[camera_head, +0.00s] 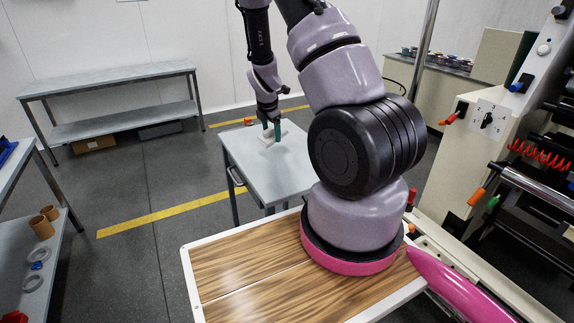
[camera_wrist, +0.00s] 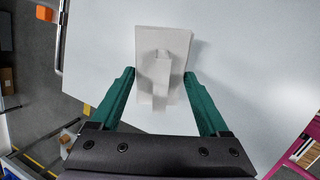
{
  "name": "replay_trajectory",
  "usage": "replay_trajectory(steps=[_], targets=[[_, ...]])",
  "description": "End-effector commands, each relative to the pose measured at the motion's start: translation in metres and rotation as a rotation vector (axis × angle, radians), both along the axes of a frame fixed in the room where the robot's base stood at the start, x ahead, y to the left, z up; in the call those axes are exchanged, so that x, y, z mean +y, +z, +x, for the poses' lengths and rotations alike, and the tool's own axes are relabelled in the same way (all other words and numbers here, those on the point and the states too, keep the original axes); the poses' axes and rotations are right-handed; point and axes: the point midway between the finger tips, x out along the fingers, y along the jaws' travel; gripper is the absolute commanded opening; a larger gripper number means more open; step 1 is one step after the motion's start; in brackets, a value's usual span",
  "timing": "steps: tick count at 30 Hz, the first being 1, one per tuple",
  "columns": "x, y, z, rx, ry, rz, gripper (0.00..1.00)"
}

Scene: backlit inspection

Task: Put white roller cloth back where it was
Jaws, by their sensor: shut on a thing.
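The white roller cloth (camera_wrist: 175,42) is a pale folded piece with a raised narrow part (camera_wrist: 161,75) in the middle. In the wrist view it lies between the two green fingers of my gripper (camera_wrist: 160,78), which is shut on it. In the head view my gripper (camera_head: 271,131) points down over the small grey cart table (camera_head: 278,175), and the cloth (camera_head: 264,140) shows as a pale patch at the fingertips. It is at or just above the tabletop; I cannot tell whether it touches.
A small orange object (camera_head: 248,121) is at the cart's far edge. The cart top around the cloth is otherwise clear. A long grey bench (camera_head: 110,78) stands at back left. A machine with rollers (camera_head: 540,190) is on the right. A shelf with brown rolls (camera_head: 41,227) is at left.

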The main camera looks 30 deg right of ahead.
Motion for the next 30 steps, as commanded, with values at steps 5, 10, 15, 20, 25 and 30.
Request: replay_trajectory(steps=[5, 10, 15, 20, 25, 30], targets=[[-0.007, 0.009, -0.027, 0.127, -0.071, 0.091, 0.34], [-0.012, 0.021, -0.056, 0.225, -0.124, 0.164, 0.34], [-0.014, 0.038, -0.085, 0.301, -0.168, 0.228, 0.34], [-0.013, 0.037, -0.099, 0.336, -0.184, 0.256, 0.34], [-0.012, 0.006, -0.100, 0.341, -0.186, 0.258, 0.34], [-0.013, -0.012, -0.099, 0.336, -0.185, 0.257, 0.34]])
